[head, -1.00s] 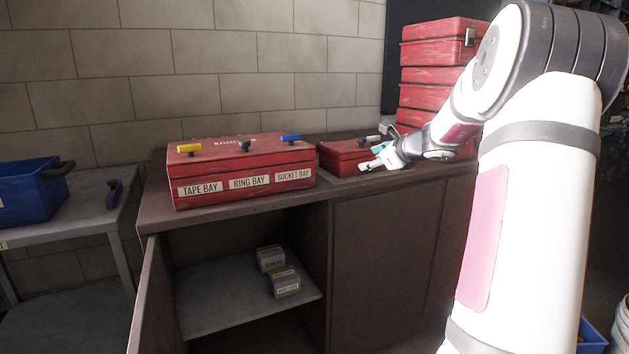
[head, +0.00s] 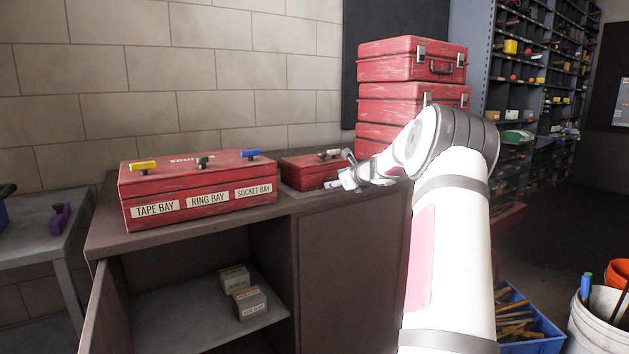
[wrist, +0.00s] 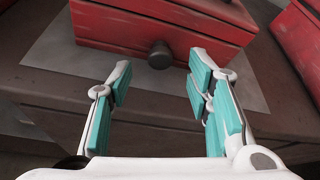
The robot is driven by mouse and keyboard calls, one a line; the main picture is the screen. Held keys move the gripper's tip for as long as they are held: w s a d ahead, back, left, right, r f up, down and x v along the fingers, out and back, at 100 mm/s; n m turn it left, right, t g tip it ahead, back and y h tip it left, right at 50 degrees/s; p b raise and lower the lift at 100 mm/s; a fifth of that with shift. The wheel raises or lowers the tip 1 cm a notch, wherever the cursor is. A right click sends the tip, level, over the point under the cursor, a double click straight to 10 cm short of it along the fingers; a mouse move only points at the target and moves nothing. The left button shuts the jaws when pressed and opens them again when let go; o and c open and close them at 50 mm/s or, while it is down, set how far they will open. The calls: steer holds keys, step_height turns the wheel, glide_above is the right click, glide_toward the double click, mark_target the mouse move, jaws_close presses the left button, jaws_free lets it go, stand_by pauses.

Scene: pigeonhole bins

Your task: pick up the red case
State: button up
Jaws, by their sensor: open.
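A small red case (head: 305,174) lies on the cabinet top, behind and right of the larger red box. Dark and white knobs show on its top. In the wrist view the red case (wrist: 130,32) lies on a grey mat (wrist: 60,45), and a round dark knob (wrist: 160,55) on its near side faces me. My gripper (head: 343,181) is at the case's right front in the head view. In the wrist view my gripper (wrist: 160,72) is open, its teal-padded fingers apart, with nothing held. The knob shows between the fingertips; I cannot tell whether they touch anything.
A larger red box (head: 200,195) labelled TAPE BAY, RING BAY and SOCKET BAY stands on the left of the cabinet top (head: 160,237). Stacked red cases (head: 400,105) stand behind my arm.

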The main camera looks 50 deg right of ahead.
mark_target(332, 191)
steer(key=x, duration=0.3)
steer(key=shift+w+d+f, duration=0.1)
steer(key=shift+w, duration=0.15)
jaws_close()
step_height(332, 191, up, 10)
steer(key=p, duration=0.5)
